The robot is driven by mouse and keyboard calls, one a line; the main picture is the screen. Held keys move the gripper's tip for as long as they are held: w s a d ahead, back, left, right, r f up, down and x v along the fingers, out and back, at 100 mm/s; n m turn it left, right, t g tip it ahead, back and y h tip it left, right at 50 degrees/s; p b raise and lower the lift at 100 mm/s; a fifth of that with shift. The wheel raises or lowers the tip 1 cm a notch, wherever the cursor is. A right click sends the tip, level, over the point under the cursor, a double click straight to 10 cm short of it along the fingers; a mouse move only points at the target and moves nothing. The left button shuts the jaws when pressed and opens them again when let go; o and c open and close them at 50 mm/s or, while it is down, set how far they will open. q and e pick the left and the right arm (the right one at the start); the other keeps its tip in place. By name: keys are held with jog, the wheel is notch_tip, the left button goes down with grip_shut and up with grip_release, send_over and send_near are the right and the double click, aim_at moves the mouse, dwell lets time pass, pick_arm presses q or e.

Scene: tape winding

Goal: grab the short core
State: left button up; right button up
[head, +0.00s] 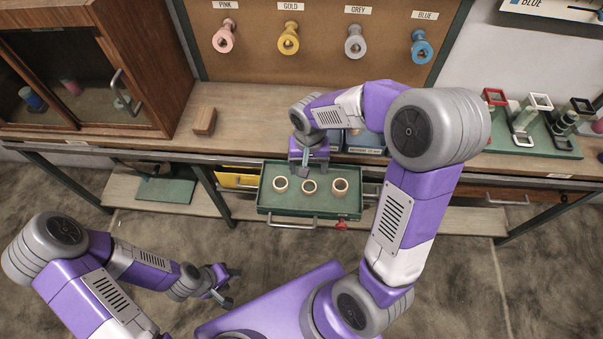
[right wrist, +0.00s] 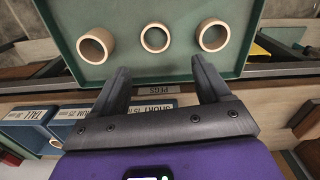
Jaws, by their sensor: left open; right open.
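Three pale wooden ring cores stand in an open green drawer (head: 348,208): left (head: 280,184), middle (head: 309,186) and right (head: 341,184) in the head view. In the right wrist view their order is reversed. There the middle core (right wrist: 154,38) shows the least wall height and looks the shortest. The others (right wrist: 96,45) (right wrist: 211,35) show more wall. My right gripper (right wrist: 160,72) is open and empty at the drawer's back edge, its fingers pointing toward the middle core, apart from it. My left gripper (head: 229,288) is open and empty, low at the left, away from the drawer.
A wooden block (head: 204,121) lies on the bench (head: 240,100). Colored spools hang on the back board (head: 320,45). A stand with several frames (head: 560,145) is at the right.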

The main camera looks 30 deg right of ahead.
aim_at(309, 188)
jog(key=f+b, duration=0.1)
jog(key=f, duration=0.2)
jog(key=s+f+b, duration=0.1)
jog(key=f, duration=0.3)
jog(key=shift+s+a+f+b, duration=0.1)
jog(key=shift+s+b, duration=0.1)
jog(key=shift+b, duration=0.15)
jog(key=shift+c, duration=0.2)
jog(key=c, duration=1.1)
